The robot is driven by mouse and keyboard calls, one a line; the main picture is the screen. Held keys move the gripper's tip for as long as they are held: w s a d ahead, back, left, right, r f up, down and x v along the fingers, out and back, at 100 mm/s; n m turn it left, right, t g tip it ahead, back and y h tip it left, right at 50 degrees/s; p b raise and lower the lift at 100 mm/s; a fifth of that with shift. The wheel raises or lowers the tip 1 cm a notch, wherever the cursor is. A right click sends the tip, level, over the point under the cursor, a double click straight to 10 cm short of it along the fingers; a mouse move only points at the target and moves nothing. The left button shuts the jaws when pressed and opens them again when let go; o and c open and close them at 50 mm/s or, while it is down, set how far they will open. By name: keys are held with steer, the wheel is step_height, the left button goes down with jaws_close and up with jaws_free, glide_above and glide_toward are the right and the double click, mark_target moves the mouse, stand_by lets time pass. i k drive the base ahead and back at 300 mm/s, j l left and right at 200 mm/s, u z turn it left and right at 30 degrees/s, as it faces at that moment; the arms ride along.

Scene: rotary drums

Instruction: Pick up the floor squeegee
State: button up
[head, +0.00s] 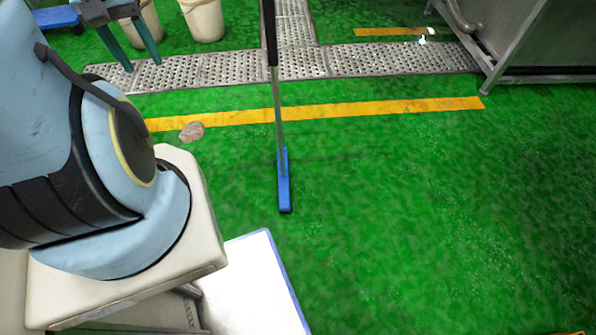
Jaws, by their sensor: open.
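The floor squeegee stands upright or nearly so in the middle of the head view. Its long blue head (284,190) rests on the green floor. Its thin grey handle (278,110) rises to a black upper part (271,35) that runs out of the top of the view. My gripper (143,68) shows at the upper left with two teal fingers spread apart and nothing between them. In the picture it is well left of the squeegee handle and not touching it.
A perforated metal drain cover (400,60) crosses the floor behind the squeegee. Whitish buckets (203,20) stand at the back left. A metal machine frame (535,75) stands at the upper right. A small brownish lump (192,131) lies near the yellow line (380,108). The right floor is clear.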

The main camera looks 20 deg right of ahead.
mark_target(269, 6)
steer(key=i+j+z, duration=0.1)
steer(key=z, duration=0.3)
steer(key=i+j+z, duration=0.1)
steer(key=z, duration=0.3)
steer(key=i+j+z, duration=0.1)
steer(key=z, duration=0.3)
steer(key=j+z, duration=0.35)
steer(key=i+j+z, duration=0.15)
steer(key=j, duration=0.4)
steer(key=i+j+z, duration=0.15)
steer(key=j, duration=0.4)
steer(key=j+z, duration=0.2)
steer(key=j, duration=0.35)
steer(key=i+j, duration=0.15)
steer(key=j, duration=0.25)
steer(key=i+j, duration=0.15)
steer(key=j, duration=0.25)
